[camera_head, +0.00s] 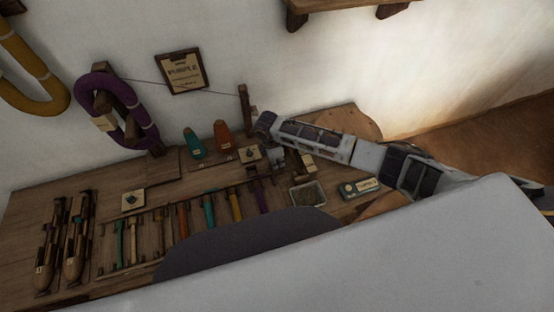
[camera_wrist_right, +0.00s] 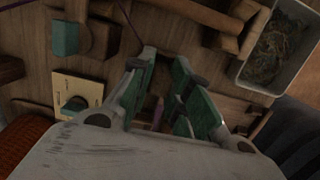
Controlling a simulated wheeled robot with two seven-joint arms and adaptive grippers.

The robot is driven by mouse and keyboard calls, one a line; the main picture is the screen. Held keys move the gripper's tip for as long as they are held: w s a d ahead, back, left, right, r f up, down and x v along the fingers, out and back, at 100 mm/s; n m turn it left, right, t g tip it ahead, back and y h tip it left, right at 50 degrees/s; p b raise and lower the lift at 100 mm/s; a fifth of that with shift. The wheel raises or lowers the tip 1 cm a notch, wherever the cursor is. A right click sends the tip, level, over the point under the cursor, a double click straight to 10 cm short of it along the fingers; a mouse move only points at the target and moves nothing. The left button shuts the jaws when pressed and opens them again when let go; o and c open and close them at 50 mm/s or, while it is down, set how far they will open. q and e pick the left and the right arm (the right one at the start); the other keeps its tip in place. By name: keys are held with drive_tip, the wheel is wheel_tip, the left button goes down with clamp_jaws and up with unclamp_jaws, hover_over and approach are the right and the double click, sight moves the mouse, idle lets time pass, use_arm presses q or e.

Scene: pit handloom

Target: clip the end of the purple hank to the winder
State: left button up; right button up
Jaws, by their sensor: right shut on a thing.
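The purple hank (camera_head: 149,124) hangs over a wooden holder at the back left of the bench in the head view. A thin purple thread runs from near it to a wooden post (camera_head: 244,105); a purple strand (camera_wrist_right: 128,22) also shows in the right wrist view. My right gripper (camera_head: 272,160) is low over the back of the bench, right of the post. In the wrist view its green-padded fingers (camera_wrist_right: 164,105) are shut on a small purple piece (camera_wrist_right: 157,115), likely the hank's end. I cannot clearly tell the winder among the wooden parts (camera_wrist_right: 232,28) nearby. My left gripper is not in view.
Teal (camera_head: 194,144) and orange (camera_head: 223,137) cones stand left of the gripper. A rack of coloured bobbins (camera_head: 183,220) and wooden shuttles (camera_head: 76,240) lie in front. A small bin (camera_head: 307,195) and a labelled box (camera_head: 359,187) sit to the right.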

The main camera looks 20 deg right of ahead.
idle(0.4)
drive_tip(key=o, duration=0.8)
drive_tip(key=shift+o, duration=0.6)
drive_tip(key=shift+o, duration=1.2)
drive_tip(key=shift+r, duration=0.1)
